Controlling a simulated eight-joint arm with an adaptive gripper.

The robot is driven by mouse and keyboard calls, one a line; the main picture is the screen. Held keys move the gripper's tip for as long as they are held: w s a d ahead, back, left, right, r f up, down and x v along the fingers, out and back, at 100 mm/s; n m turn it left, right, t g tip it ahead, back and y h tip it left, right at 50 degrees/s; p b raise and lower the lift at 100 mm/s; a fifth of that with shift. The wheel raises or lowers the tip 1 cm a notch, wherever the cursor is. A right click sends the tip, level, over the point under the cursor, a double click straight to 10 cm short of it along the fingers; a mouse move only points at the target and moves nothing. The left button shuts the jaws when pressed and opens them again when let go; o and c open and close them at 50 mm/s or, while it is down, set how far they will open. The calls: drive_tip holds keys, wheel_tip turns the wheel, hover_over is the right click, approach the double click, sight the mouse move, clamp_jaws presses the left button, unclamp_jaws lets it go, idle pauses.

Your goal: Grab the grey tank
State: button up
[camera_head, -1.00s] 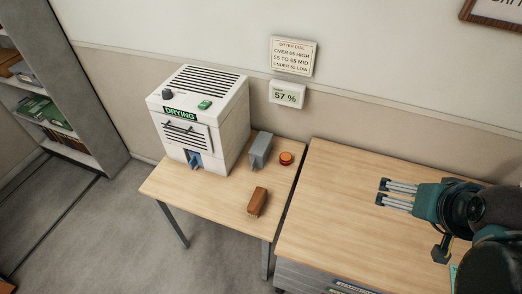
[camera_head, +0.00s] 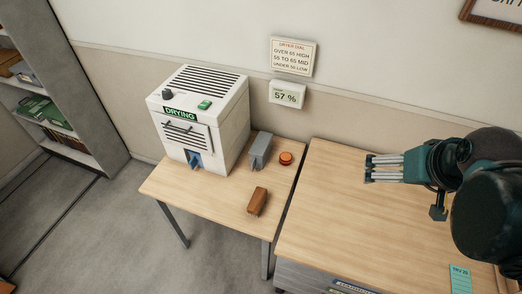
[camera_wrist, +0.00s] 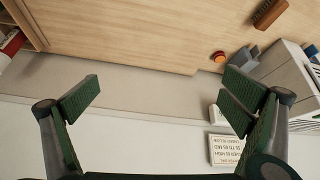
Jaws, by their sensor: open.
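The grey tank (camera_head: 261,150) is a small upright grey box on the left table, between the white dryer and an orange-red button. In the wrist view, the grey tank (camera_wrist: 244,57) shows in part beside the right finger, which covers some of it. My gripper (camera_head: 368,168) is over the right table, to the right of the tank and well apart from it. Its fingers point left. In the wrist view, my gripper (camera_wrist: 163,90) has its two green-padded fingers spread wide, with nothing between them.
The white dryer (camera_head: 198,120) stands left of the tank, with a blue part at its lower front. The orange-red button (camera_head: 286,158) is close on the tank's right. A brown block (camera_head: 257,201) lies in front. The right table (camera_head: 345,220) is mostly bare. The wall is behind.

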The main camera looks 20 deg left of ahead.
drive_tip(key=w+a+n+g+y, duration=0.15)
drive_tip(key=w+a+n, duration=0.25)
drive_tip(key=w+a, duration=0.7)
drive_tip(key=n+g+y, duration=0.1)
drive_tip(key=n+g, duration=0.4)
drive_tip(key=n, duration=0.6)
hover_over(262, 143)
drive_tip(key=d, duration=0.3)
drive_tip(key=f, duration=2.6)
drive_tip(key=shift+s+a+f, duration=0.15)
drive_tip(key=shift+s, duration=0.1)
drive_tip(key=shift+w+a+f+n+p, duration=0.3)
drive_tip(key=shift+w+a+f+n, duration=0.1)
drive_tip(key=shift+f, duration=0.2)
drive_tip(key=shift+x, duration=1.15)
